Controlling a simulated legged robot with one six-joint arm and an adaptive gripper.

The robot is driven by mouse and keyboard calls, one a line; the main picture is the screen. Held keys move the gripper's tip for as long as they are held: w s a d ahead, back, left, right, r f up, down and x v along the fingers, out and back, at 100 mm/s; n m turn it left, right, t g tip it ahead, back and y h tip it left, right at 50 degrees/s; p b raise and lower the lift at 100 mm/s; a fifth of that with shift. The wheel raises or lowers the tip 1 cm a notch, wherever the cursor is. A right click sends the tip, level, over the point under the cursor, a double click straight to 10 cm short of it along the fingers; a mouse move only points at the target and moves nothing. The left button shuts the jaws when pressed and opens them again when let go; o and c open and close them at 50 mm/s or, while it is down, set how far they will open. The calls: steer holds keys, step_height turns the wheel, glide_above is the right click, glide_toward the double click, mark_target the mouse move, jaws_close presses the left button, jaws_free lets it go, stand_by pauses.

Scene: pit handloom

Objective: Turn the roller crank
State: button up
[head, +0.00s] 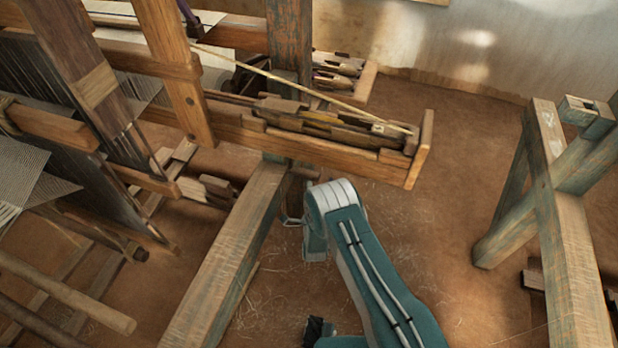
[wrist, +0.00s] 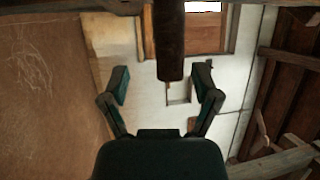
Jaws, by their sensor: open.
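In the wrist view my gripper (wrist: 163,82) is open, with its two teal fingers spread apart and nothing held between them. A dark brown rounded bar, which looks like the crank handle (wrist: 170,42), comes down from the top edge. Its blunt end is roughly centred between the fingertips; I cannot tell how far off it is in depth. In the head view a small dark metal piece, probably part of the roller crank (head: 291,220), shows beside the loom post, left of my bent teal arm. My gripper's fingers cannot be made out in the head view.
The loom's long beam (head: 230,245) runs just left of my arm. A wooden shuttle tray (head: 345,150) juts out above it. A blue-green wooden frame (head: 565,230) stands at right. Bare earthen floor (head: 450,170) lies between.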

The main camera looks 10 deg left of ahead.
steer(key=v, duration=0.5)
steer(key=shift+s+d+f, duration=0.1)
steer(key=shift+s+d, duration=0.05)
steer(key=shift+s, duration=0.15)
